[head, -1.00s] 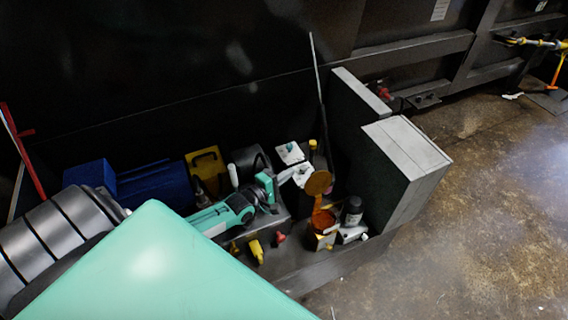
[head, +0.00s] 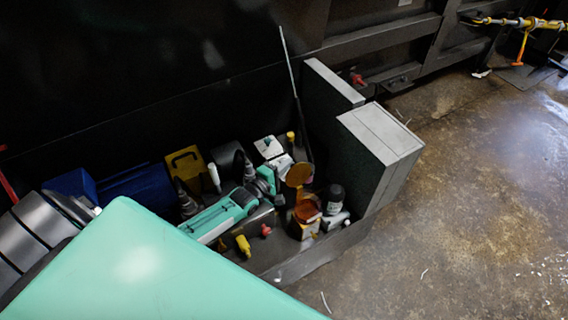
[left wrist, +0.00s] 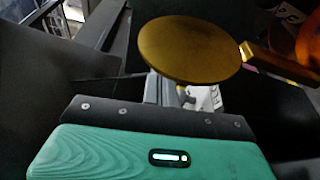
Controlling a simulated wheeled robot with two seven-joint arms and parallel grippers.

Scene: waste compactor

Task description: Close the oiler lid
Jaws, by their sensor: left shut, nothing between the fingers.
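The oiler (head: 307,212) is a small orange cup on the box floor, left of a dark bottle. Its round golden-brown lid (head: 299,175) stands open on the cup's far side. In the left wrist view the lid (left wrist: 190,50) is a broad disc joined by a hinge arm to the orange oiler (left wrist: 309,45) at the right edge. My left gripper (head: 278,183) is just left of the lid, shut and empty. In the left wrist view the lid covers part of the fingers (left wrist: 172,90); I cannot tell whether they touch it. My right gripper is not in view.
Yellow (head: 243,245) and red (head: 265,230) small items lie in front of my left arm. A thin rod (head: 293,85) leans behind. Open floor lies to the right.

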